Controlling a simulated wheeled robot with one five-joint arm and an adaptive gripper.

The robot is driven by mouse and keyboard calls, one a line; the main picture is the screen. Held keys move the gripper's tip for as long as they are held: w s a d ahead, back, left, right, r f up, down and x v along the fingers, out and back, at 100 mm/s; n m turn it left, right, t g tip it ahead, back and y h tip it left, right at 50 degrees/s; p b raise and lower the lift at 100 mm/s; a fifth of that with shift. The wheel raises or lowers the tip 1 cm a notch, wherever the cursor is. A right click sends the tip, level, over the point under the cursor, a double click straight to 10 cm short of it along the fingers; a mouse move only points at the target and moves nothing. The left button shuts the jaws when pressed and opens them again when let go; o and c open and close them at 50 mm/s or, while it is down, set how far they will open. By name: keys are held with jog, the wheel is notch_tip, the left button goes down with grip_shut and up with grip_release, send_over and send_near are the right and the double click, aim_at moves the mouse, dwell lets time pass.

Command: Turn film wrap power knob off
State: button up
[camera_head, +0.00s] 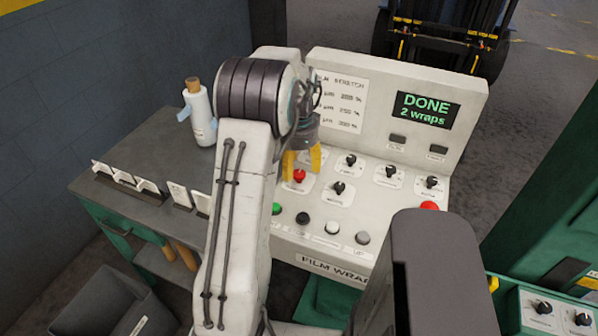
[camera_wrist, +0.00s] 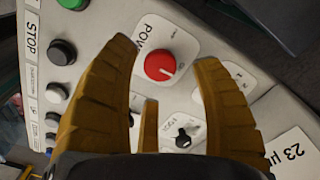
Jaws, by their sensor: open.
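The film wrap control panel (camera_head: 320,215) stands on a bench, and its screen (camera_head: 427,110) reads "DONE 2 wraps". The red power knob (camera_head: 299,175) is at the left of the panel. In the wrist view the red knob (camera_wrist: 159,67) sits on a white plate with partly hidden "POW" lettering and has a short white mark on its face. My gripper (camera_head: 302,161) is open, its yellow fingers just above the knob. In the wrist view my gripper (camera_wrist: 165,54) has a finger on each side of the knob in the picture; I cannot tell whether they touch it.
Several black knobs (camera_head: 351,160) lie right of the red one. A green button (camera_head: 277,208) and other buttons are along the front, with a red button (camera_head: 429,206) at right. A white bottle (camera_head: 199,112) stands on the bench at left. A forklift (camera_head: 440,40) is behind.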

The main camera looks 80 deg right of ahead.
jog(key=shift+f, duration=1.2)
grip_shut()
